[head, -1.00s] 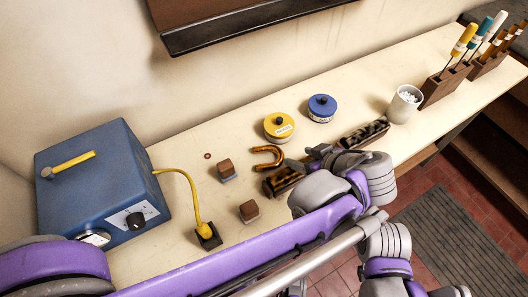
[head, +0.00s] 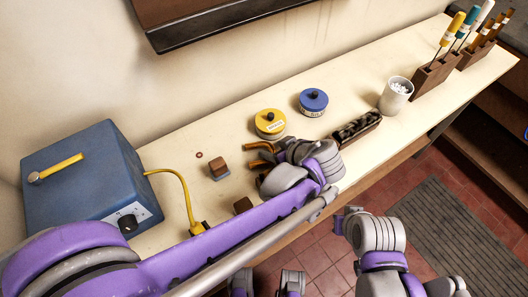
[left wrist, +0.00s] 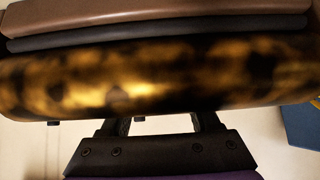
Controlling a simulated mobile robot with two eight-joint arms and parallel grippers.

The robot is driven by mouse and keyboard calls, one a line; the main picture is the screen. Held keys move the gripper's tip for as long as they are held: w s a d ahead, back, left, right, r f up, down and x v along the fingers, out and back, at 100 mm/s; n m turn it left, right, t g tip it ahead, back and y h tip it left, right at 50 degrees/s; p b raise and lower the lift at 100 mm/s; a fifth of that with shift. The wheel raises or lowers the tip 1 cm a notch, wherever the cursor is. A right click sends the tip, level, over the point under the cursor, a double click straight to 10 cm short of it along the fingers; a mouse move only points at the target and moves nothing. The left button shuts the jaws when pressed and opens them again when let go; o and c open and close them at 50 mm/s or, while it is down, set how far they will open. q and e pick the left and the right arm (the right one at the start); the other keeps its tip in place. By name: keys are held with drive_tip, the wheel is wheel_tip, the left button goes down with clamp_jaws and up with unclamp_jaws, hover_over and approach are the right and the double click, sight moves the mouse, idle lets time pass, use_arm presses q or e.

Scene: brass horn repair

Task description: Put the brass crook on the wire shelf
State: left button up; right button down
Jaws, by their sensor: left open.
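The brass crook (head: 262,146) is a small orange-brown U-shaped tube lying on the cream bench, in front of the yellow tin. My left gripper (head: 274,163) is at the crook and hides much of it. It is open. In the left wrist view a mottled gold-and-black tube (left wrist: 150,80), which looks like the crook, crosses very close to the camera. I cannot tell whether the fingers touch it. My right gripper (head: 350,222) hangs off the bench's front edge, its jaws unclear. No wire shelf shows.
Near the crook are a yellow tin (head: 270,124), a blue tin (head: 313,102), a brown block (head: 219,168) and a dark tray (head: 357,129). A blue box (head: 80,180) with a yellow-corded tool stands left. A white cup (head: 395,95) and tool racks (head: 436,76) stand right.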

use_arm(q)
clamp_jaws()
drive_tip(key=shift+r, duration=0.1)
idle(0.3)
